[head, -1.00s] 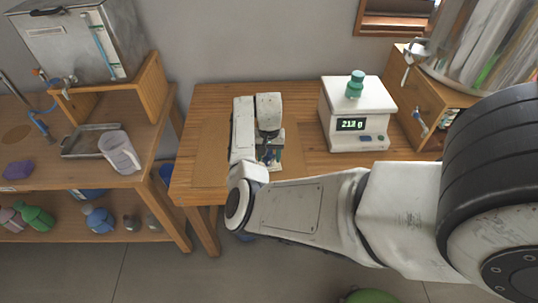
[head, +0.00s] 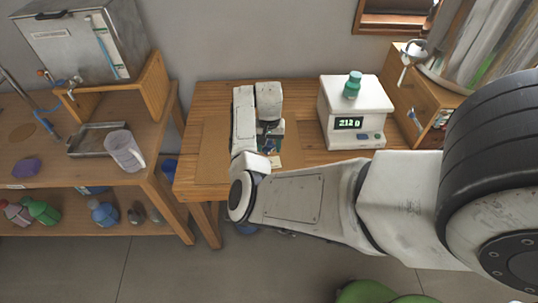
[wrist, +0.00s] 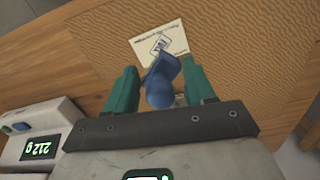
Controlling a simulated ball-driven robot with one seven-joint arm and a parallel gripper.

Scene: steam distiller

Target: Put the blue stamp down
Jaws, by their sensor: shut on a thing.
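The blue stamp (wrist: 161,85) is between the green fingers of my gripper (wrist: 160,68) in the wrist view, and the gripper is shut on it. Its round knob end faces the camera. Its far end overlaps a printed white card (wrist: 168,38) on a brown ribbed mat (wrist: 240,45). Whether the stamp touches the card cannot be told. In the head view my gripper (head: 270,146) is low over the mat (head: 213,150) on the wooden table, and the card's edge (head: 277,161) shows beside it. The stamp is mostly hidden there.
A white scale (head: 355,108) bearing a green-capped bottle (head: 352,85) stands right of the gripper. A shelf bench (head: 150,165) with a steel box (head: 75,45), a tray (head: 95,140) and a clear jug (head: 124,150) is at left. The mat left of my arm is clear.

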